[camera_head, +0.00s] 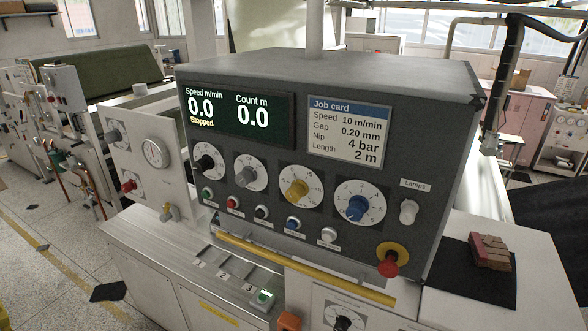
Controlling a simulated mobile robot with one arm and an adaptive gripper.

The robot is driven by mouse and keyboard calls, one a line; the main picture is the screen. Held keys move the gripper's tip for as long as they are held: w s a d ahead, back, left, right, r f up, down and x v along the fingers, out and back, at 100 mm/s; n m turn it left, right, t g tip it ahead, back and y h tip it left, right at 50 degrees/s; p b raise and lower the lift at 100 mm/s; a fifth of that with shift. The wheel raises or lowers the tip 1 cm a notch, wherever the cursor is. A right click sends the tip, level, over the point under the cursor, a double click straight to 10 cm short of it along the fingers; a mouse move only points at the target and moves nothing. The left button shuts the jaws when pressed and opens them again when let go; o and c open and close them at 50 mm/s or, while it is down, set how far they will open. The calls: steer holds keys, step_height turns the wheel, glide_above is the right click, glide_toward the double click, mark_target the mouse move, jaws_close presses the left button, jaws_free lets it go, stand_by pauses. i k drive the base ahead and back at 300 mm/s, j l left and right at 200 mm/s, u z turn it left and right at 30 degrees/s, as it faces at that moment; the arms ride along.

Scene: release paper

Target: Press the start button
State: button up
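The grey control panel (330,180) fills the middle of the view. A row of small buttons runs along its lower face: green (207,193), red (233,202), black (262,212), blue (293,223) and white (328,235). Their labels are too small to read, so I cannot confirm which one is marked start. The display (236,118) reads speed 0.0 m/min, count 0.0 m, "Stopped". My gripper is not in view.
Above the buttons are several dials, including a yellow knob (296,191) and a blue knob (357,207). A red mushroom button (388,263) sits lower right. A yellow bar (305,268) runs below the panel. A lit green switch (264,297) is on the ledge.

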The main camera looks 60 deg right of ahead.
mark_target(205, 194)
steer(key=i+z, duration=0.15)
steer(key=z, duration=0.3)
steer(key=i+j+z, duration=0.15)
steer(key=z, duration=0.3)
steer(key=i+j+z, duration=0.1)
steer(key=z, duration=0.35)
steer(key=i+j+z, duration=0.1)
steer(key=z, duration=0.35)
steer(key=j+z, duration=0.3)
steer(key=z, duration=0.15)
steer(key=j+z, duration=0.25)
steer(key=z, duration=0.2)
